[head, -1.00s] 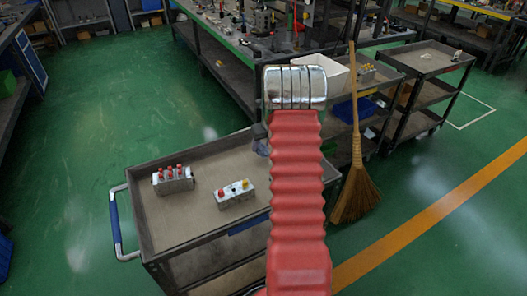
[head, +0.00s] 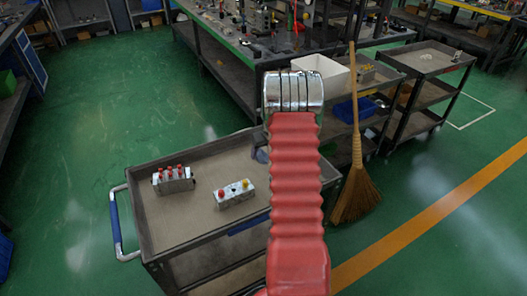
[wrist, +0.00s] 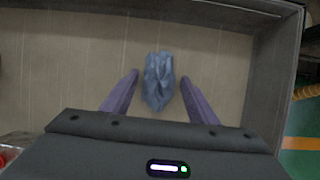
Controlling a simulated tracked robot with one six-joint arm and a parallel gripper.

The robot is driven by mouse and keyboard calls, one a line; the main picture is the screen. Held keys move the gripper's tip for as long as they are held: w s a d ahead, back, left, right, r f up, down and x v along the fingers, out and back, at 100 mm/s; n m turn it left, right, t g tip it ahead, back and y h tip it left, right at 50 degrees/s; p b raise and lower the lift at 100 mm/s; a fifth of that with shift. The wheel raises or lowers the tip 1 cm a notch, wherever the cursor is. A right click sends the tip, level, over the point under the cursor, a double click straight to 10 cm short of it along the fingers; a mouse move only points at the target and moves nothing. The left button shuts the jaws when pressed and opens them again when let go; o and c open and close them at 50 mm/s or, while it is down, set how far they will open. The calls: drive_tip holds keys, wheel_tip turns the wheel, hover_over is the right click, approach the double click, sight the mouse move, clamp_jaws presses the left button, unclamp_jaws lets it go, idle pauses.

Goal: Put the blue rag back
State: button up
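The blue rag (wrist: 158,82) lies crumpled on the grey-beige top of the cart (wrist: 60,60) in the wrist view. My gripper (wrist: 160,77) is open, with one purple finger on each side of the rag. The fingers look apart from the rag, and I cannot tell the height gap. In the head view my red arm hides the gripper and most of that end of the cart top (head: 160,235). A small blue-grey patch shows beside the arm there; I cannot tell whether it is the rag.
A valve block with red knobs (head: 173,180) and one with red and yellow knobs (head: 234,194) stand on the cart. The cart has a raised rim. A broom (head: 356,180) leans beside another cart, which bears a white bin (head: 320,76). Green floor lies open at left.

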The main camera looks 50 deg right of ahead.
drive_tip(key=shift+o, duration=0.9)
drive_tip(key=shift+r, duration=0.1)
drive_tip(key=v, duration=1.2)
drive_tip(key=shift+w, duration=0.1)
